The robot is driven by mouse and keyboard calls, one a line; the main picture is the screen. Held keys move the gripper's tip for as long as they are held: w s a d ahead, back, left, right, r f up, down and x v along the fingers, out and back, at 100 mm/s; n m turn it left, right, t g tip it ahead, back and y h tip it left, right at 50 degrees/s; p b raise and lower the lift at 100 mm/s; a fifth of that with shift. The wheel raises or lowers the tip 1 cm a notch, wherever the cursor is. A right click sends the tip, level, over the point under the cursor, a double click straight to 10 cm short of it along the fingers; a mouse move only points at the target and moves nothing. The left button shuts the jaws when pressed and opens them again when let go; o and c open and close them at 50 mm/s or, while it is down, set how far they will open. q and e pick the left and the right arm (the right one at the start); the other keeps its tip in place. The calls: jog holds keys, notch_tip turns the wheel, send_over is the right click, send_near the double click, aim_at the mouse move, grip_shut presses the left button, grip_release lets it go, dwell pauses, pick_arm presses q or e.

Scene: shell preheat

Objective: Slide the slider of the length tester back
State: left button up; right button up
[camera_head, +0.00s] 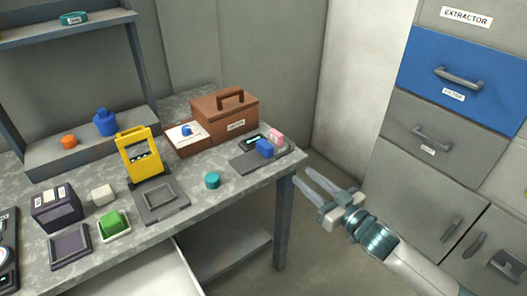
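A low dark grey plate (244,163) lies at the right end of the table. It carries a blue block (265,148), a pink block (276,137) and a dark piece with a green display (250,141). It looks like the length tester, but no label on it is readable. I cannot tell which block is the slider. My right gripper (302,176) is just off the table's right corner, to the right of the plate and apart from it. Its two fingers point up-left, spread with nothing between them. My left gripper is not in view.
A brown case (225,112) stands behind the plate. A teal cylinder (212,181), a yellow frame (128,150) and a green block (113,222) are farther left. Grey and blue drawers (470,75) stand at right. Open floor lies beside the table's corner leg (283,225).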

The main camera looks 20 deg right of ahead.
aim_at(271, 149)
jog(key=shift+w, duration=0.15)
jog(key=p+x, duration=0.2)
jog(key=x, duration=1.4)
jog(key=shift+f, duration=0.1)
jog(key=shift+w+a, duration=0.2)
jog(key=shift+w, duration=0.25)
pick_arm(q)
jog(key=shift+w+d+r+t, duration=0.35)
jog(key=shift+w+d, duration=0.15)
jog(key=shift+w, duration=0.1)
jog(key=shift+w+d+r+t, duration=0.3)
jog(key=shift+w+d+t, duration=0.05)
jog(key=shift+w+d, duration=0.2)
pick_arm(e)
jog(key=shift+w, duration=0.1)
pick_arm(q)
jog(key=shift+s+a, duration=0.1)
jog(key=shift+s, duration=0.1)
